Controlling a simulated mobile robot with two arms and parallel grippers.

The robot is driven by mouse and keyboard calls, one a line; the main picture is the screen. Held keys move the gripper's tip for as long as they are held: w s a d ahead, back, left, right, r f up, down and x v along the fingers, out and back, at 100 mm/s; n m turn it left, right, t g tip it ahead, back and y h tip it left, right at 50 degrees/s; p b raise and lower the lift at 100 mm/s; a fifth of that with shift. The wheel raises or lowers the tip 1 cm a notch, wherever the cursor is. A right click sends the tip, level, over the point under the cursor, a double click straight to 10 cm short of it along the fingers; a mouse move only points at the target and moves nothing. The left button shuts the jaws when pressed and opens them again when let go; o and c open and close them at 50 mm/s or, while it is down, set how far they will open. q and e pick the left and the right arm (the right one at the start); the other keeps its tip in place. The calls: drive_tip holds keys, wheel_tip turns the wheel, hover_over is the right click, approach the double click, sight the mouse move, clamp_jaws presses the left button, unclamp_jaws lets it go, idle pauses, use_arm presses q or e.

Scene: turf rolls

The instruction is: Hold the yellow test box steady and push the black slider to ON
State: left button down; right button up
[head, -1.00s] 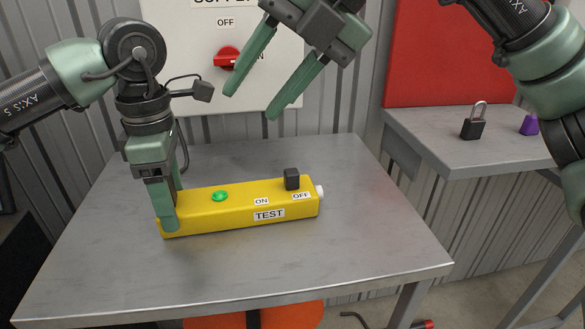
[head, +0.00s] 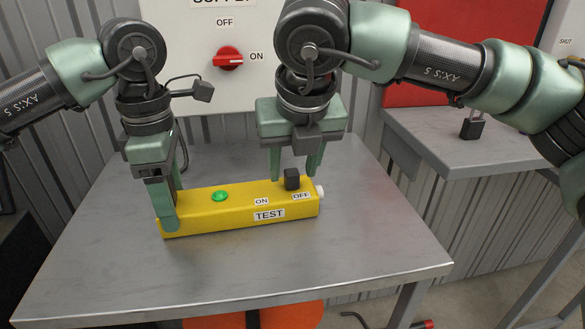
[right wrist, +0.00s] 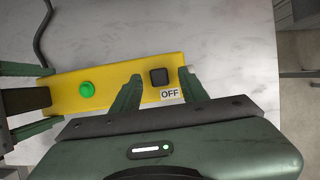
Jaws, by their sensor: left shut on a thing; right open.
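The yellow test box (head: 236,210) lies on the grey table, with a green button (head: 220,196) on top. Its black slider (head: 292,179) stands at the OFF label, right of the ON label. My left gripper (head: 170,215) is shut on the box's left end. My right gripper (head: 296,172) is open, pointing down at the slider from behind and above. In the right wrist view, its two fingers (right wrist: 160,92) are on either side of the slider (right wrist: 159,76), with visible gaps. Whether a finger touches the box top is unclear.
The grey table (head: 330,265) is clear in front of the box. A panel with a red switch (head: 229,58) is on the wall behind. A side table (head: 450,140) at the right carries a black padlock (head: 471,128).

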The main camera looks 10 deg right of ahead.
drive_tip(key=shift+w+f, duration=0.2)
drive_tip(key=shift+f, duration=0.4)
clamp_jaws()
idle(1.1)
